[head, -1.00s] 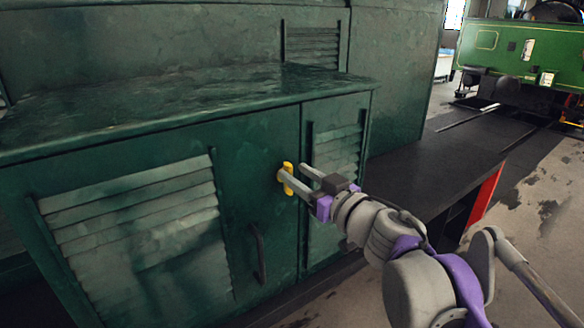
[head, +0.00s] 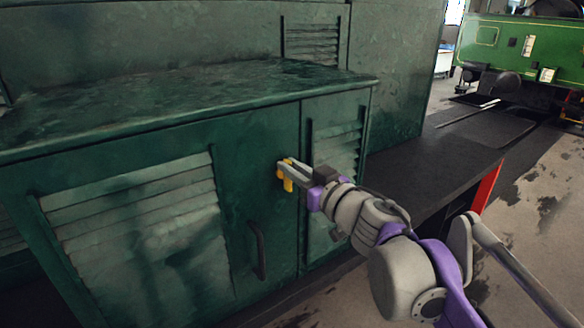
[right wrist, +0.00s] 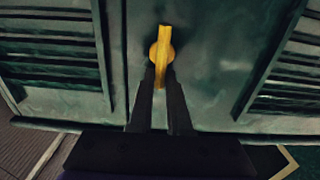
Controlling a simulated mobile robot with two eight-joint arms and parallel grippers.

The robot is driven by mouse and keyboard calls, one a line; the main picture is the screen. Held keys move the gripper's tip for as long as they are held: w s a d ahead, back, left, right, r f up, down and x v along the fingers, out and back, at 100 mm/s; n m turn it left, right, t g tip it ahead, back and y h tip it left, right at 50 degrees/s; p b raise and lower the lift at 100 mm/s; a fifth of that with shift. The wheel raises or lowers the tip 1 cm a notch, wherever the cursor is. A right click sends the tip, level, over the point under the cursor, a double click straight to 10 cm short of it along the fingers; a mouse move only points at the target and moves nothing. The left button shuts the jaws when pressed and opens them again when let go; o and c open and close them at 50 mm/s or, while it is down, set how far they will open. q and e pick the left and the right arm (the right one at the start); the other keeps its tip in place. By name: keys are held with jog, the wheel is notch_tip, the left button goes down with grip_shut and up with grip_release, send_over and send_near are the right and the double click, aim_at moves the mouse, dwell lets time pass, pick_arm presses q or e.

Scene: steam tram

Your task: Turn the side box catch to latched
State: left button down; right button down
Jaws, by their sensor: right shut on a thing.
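The side box (head: 252,130) is a dark green cabinet with louvred panels. Its yellow catch (head: 288,184) is on the front face, near the seam between the wide panel and the narrow right panel. My right gripper (head: 285,168) is shut on the catch, and its fingers partly cover it in the head view. In the right wrist view the yellow catch (right wrist: 164,40) runs nearly up and down the picture, slightly tilted, on a round yellow base. The right fingertips (right wrist: 160,78) are on either side of its lower end. My left gripper is not in view.
A dark curved handle (head: 260,250) is on the box front below the catch. A black ledge (head: 435,160) with a red edge (head: 487,188) stands to the right. Open floor lies beyond it, with a green vehicle (head: 510,45) at the back right.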

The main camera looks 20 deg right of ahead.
aim_at(272, 175)
dwell(0.3)
jog(key=n, duration=0.3)
jog(key=a+n, duration=0.1)
jog(key=n, duration=0.4)
jog(key=shift+s+a+f+n, duration=0.3)
jog(key=shift+a+f, duration=0.05)
jog(key=n, duration=0.4)
jog(key=shift+s+a+f+n+p, duration=0.1)
jog(key=shift+a+f+n+p, duration=0.2)
jog(key=shift+f+p, duration=0.1)
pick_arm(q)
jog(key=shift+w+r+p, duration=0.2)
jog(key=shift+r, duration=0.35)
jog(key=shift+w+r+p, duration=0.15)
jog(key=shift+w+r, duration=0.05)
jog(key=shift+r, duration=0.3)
pick_arm(e)
jog(key=shift+f+n, duration=0.25)
jog(key=shift+n, duration=0.85)
jog(key=shift+f+n, duration=0.25)
jog(key=shift+n, duration=0.85)
jog(key=shift+f, duration=0.1)
jog(key=c, duration=0.9)
grip_release()
jog(key=shift+o, duration=0.2)
